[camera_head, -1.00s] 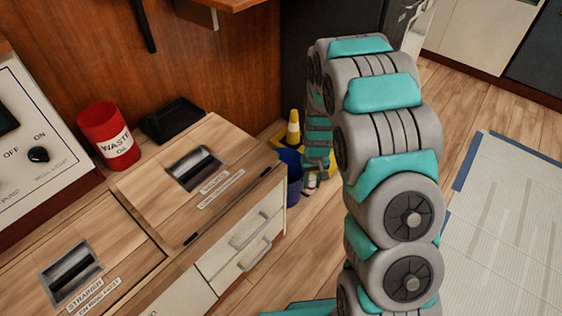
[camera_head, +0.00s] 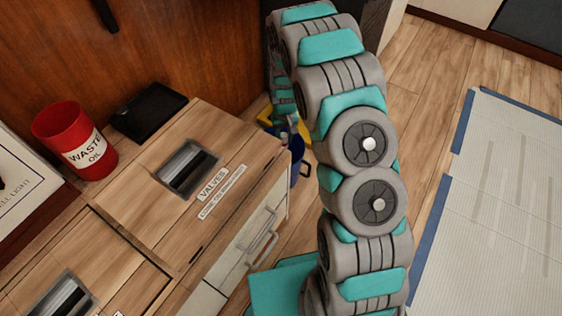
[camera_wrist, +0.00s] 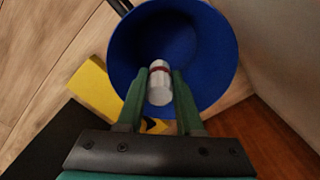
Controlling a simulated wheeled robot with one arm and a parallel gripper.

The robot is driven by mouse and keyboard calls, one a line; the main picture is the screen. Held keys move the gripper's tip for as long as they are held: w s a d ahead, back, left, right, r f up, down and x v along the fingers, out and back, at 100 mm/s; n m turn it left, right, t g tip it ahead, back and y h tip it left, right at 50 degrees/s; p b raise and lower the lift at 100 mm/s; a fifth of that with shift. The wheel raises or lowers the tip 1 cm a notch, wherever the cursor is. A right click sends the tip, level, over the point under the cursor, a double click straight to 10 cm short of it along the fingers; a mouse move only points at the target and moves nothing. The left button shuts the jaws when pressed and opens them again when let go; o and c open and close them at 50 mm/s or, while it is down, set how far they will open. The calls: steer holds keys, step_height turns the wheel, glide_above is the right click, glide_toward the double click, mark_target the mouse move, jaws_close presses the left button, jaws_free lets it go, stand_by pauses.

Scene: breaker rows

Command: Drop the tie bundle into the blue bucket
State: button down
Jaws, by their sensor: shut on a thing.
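The blue bucket (camera_wrist: 205,85) fills the upper middle of the wrist view, seen from above with its mouth open. The tie bundle (camera_wrist: 159,85), a whitish roll with a dark red band, is between the fingertips of my gripper (camera_wrist: 158,88). The gripper is shut on it and holds it over the bucket's mouth, in line with the inside. How high it is above the rim I cannot tell. In the head view the bucket (camera_head: 301,160) shows partly beside the cabinet, mostly hidden by my arm and the cabinet corner.
A yellow object (camera_wrist: 103,92) stands beside the bucket. A wooden cabinet (camera_head: 140,205) with recessed handles is left of my arm. A red waste oil can (camera_head: 75,140) and a black tray (camera_head: 148,112) stand on it. Open floor and a pale mat (camera_head: 500,200) lie to the right.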

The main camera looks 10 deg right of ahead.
steer(key=shift+f, duration=0.65)
steer(key=shift+c, duration=2.4)
jaws_free()
steer(key=shift+r, duration=3.9)
steer(key=shift+r, duration=0.1)
